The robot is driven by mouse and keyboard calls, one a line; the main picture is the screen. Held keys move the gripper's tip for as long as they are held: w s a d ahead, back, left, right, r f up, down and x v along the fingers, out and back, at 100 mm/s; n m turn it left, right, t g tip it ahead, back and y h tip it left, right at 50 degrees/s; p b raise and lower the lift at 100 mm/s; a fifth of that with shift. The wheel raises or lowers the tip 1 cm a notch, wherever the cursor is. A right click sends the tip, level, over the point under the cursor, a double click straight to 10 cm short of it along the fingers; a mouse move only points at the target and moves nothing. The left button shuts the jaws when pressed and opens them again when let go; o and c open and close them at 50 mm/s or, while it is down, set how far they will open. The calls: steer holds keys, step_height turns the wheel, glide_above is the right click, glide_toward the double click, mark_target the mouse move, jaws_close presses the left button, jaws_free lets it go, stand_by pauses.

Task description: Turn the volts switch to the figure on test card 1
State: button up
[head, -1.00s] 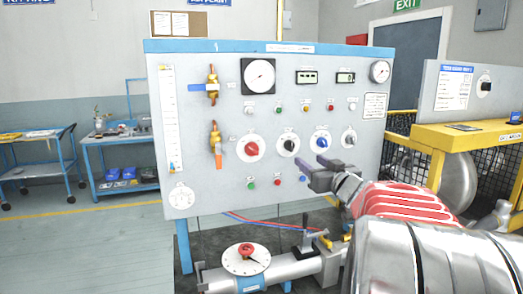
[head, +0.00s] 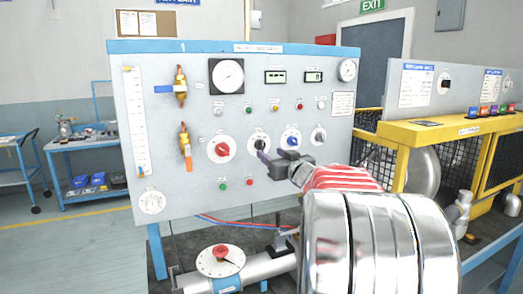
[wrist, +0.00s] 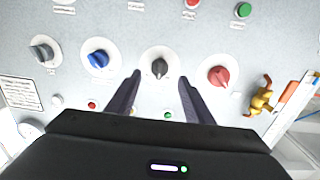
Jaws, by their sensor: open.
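The grey test panel (head: 300,215) has a row of four dial knobs: red (head: 222,149), black (head: 260,146), blue (head: 291,141) and grey (head: 319,136). Their labels are too small to read, so I cannot tell which is the volts switch. My gripper (head: 264,158) is open in front of the black knob. In the wrist view the fingers (wrist: 160,79) point at the black knob (wrist: 159,69), one towards each side; contact is not visible. Blue-headed cards (head: 418,85) (head: 490,90) hang on the right-hand board; their text is unreadable, so test card 1 cannot be picked out.
Small coloured buttons lie above and below the knobs. A pipe with a red-handled dial (head: 221,260) runs below. A yellow guard frame (head: 440,132) stands right. A blue trolley (head: 85,160) stands back left.

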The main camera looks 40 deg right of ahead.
mark_target(263, 148)
steer(key=shift+x, duration=3.6)
steer(key=shift+c, duration=0.6)
